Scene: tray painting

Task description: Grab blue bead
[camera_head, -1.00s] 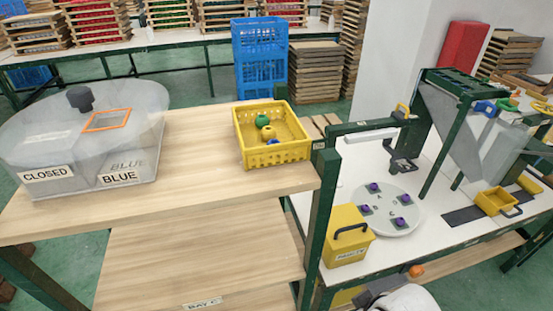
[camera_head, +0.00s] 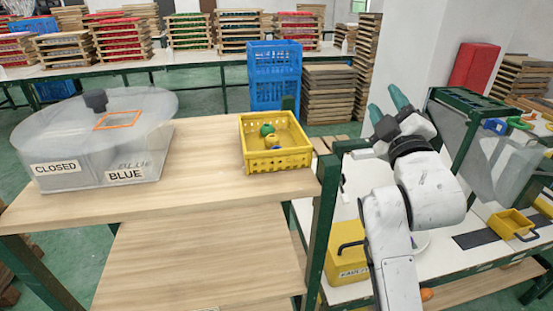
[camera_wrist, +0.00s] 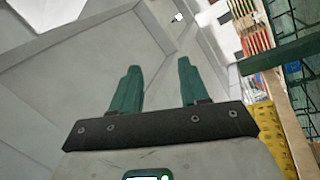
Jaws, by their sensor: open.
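The blue bead (camera_head: 276,149) lies in the yellow crate (camera_head: 247,160), low near the front wall and partly hidden. A green bead (camera_head: 267,129) and a yellow bead (camera_head: 271,141) lie in the crate beside it. My gripper (camera_head: 387,105) is raised to the right of the crate, apart from it, with its fingers pointing up. In the wrist view, its two green fingers (camera_wrist: 158,70) are spread with nothing between them. A yellow thing that looks like the crate (camera_wrist: 270,140) shows at the right of that view.
A clear round container labelled CLOSED and BLUE (camera_head: 75,150) stands at the left of the wooden table (camera_head: 195,160). A green post (camera_head: 326,215) stands between the table and the white bench. The tabletop between container and crate is bare.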

